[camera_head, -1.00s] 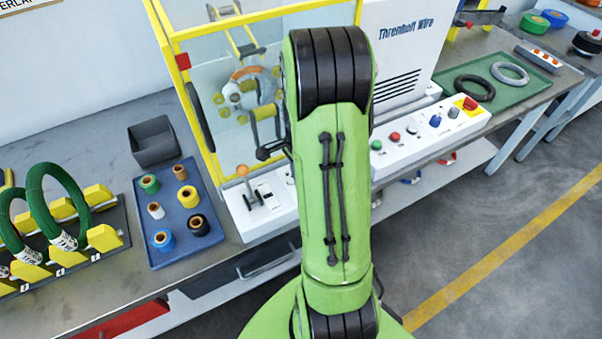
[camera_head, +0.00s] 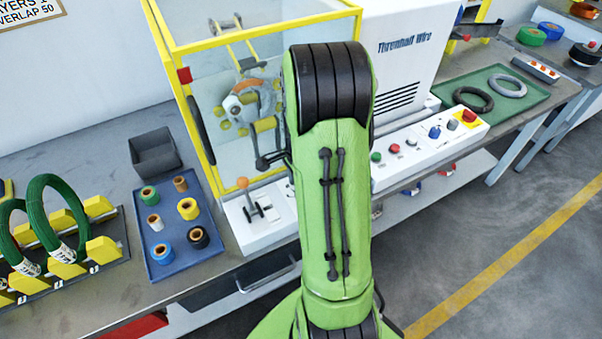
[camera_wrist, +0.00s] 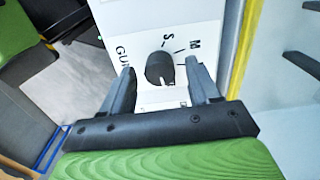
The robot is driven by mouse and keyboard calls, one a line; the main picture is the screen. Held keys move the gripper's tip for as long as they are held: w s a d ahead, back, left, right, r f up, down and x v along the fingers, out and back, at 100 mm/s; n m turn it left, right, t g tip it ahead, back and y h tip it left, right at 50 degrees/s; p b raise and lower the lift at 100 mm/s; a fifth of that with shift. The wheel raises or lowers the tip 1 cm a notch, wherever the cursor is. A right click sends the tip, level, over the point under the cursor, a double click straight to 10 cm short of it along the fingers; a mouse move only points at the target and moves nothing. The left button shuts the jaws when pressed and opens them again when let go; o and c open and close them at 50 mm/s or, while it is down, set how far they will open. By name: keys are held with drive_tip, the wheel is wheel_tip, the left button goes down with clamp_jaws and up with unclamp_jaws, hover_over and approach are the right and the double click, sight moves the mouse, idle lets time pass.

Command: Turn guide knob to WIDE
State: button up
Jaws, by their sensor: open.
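The guide knob (camera_wrist: 158,66) is dark and round, on a white panel (camera_wrist: 120,22) in the wrist view. A short white mark shows at its lower edge. The letters S and M stand above and right of it; "GUI" can be read at left, and lower lettering is partly hidden. I cannot read a WIDE label. My gripper (camera_wrist: 159,70) is open, with one finger on each side of the knob. Gaps show between the fingers and the knob. In the head view my green arm hides the knob and gripper.
The wrapping machine (camera_head: 405,50) with its yellow-framed guard (camera_head: 205,125) stands on the bench. A control strip with buttons (camera_head: 434,132) lies to the right. A blue tray of spools (camera_head: 172,262) and a rack of green coils (camera_head: 45,225) lie left.

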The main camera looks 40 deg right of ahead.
wheel_tip(320, 180, up, 15)
drive_tip(key=p, duration=0.4)
drive_tip(key=shift+a+r, duration=0.1)
drive_tip(key=shift+r, duration=0.05)
